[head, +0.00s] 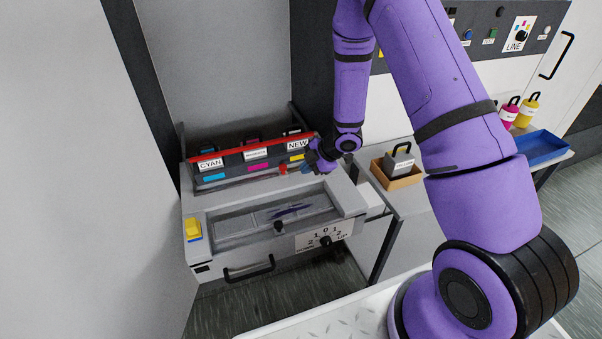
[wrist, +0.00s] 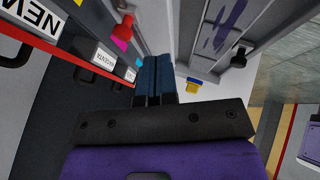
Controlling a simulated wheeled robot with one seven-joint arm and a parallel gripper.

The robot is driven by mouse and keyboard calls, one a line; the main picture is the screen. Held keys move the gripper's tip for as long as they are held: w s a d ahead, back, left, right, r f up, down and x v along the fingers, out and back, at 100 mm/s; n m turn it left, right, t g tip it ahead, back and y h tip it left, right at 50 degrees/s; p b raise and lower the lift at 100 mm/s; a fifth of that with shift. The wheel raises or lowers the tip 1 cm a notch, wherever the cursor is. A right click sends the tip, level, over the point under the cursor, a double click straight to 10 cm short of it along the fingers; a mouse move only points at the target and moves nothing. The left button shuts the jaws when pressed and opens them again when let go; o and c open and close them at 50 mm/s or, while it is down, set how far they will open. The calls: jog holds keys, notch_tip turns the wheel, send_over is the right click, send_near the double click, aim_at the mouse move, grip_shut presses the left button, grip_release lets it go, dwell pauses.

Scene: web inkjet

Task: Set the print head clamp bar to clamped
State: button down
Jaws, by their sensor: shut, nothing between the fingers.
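The red clamp bar (head: 250,142) runs along the top of the row of print heads, labelled CYAN, another unreadable label and NEW. It also shows as a red strip in the wrist view (wrist: 88,52). I cannot tell from its pose whether it is clamped. My gripper (head: 315,164) is at the right end of the row, just beyond the NEW head, pointing down. In the wrist view its dark fingers (wrist: 154,72) are together and empty, beside the row. A small red knob (head: 283,168) stands in front of the row, left of my gripper.
In front is a recessed tray (head: 240,227) with a purple smear and a black knob (head: 278,227). A yellow block (head: 193,228) sits at the left corner. A dial (head: 325,241) is on the front. A wooden box (head: 397,180) with a grey cartridge stands right of my gripper.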

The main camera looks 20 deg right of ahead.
jog(key=v, duration=0.4)
jog(key=shift+s+d+r, duration=0.15)
jog(key=shift+r, duration=0.1)
jog(key=s+d+r+m+t+h, duration=0.1)
jog(key=d+r+m+h, duration=0.15)
jog(key=r, duration=0.65)
jog(key=s+d+r+m+t+h, duration=0.15)
jog(key=r+m, duration=0.25)
jog(key=r, duration=0.4)
jog(key=d+r+m+t+h, duration=0.1)
jog(key=d+r+m+h, duration=0.2)
jog(key=r, duration=0.6)
jog(key=s+r+m+g+h, duration=0.1)
jog(key=s+r+m, duration=0.6)
jog(key=s+r, duration=0.5)
jog(key=s+a+m+g+y, duration=0.1)
jog(key=s+a, duration=0.1)
jog(key=s, duration=0.6)
jog(key=s+a+m+y, duration=0.1)
jog(key=s+a+m, duration=0.1)
jog(key=s, duration=0.6)
jog(key=shift+s+a+r+g, duration=0.2)
jog(key=shift+a+g, duration=0.15)
jog(key=shift+a, duration=0.05)
